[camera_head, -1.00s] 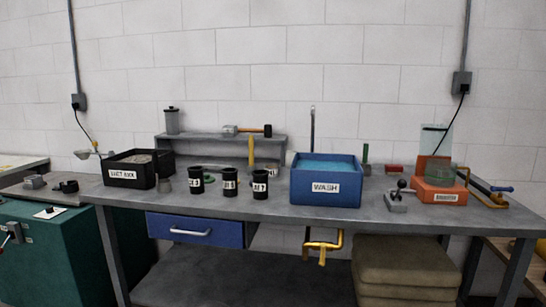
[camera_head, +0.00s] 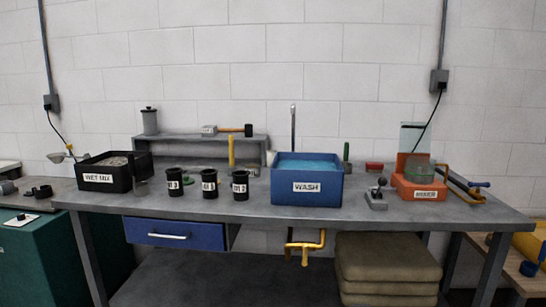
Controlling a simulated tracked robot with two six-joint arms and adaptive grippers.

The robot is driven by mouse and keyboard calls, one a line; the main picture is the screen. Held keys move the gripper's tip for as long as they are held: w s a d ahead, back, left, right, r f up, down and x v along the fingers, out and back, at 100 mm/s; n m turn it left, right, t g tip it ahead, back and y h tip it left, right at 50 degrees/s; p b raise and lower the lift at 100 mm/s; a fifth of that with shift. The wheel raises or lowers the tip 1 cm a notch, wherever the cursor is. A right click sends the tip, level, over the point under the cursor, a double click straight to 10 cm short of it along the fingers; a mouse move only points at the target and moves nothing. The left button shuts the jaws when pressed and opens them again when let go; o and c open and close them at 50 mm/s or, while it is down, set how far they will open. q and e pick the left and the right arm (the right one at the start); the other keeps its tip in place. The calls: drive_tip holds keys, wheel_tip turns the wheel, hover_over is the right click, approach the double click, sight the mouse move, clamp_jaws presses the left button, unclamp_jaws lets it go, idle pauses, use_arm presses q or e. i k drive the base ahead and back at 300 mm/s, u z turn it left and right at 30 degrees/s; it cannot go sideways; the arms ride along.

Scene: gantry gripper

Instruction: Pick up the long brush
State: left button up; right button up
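I cannot tell for certain which thing is the long brush. A thin grey upright rod (camera_head: 293,126) rises behind the blue WASH tub (camera_head: 306,198); its lower end is hidden by the tub. A yellow upright handle (camera_head: 231,152) stands in front of the grey shelf, behind the black cups. Neither of my grippers shows in the head view.
The grey workbench (camera_head: 250,212) holds a black WET MIX box (camera_head: 103,181), several black cups (camera_head: 209,184), a small joystick-like device (camera_head: 376,197) and an orange mixer (camera_head: 419,190). Folded cushions (camera_head: 388,262) lie below. The bench's front strip is mostly clear.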

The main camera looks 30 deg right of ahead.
sight(230, 138)
drive_tip(key=z, duration=0.15)
drive_tip(key=i, duration=1)
drive_tip(key=u, duration=0.1)
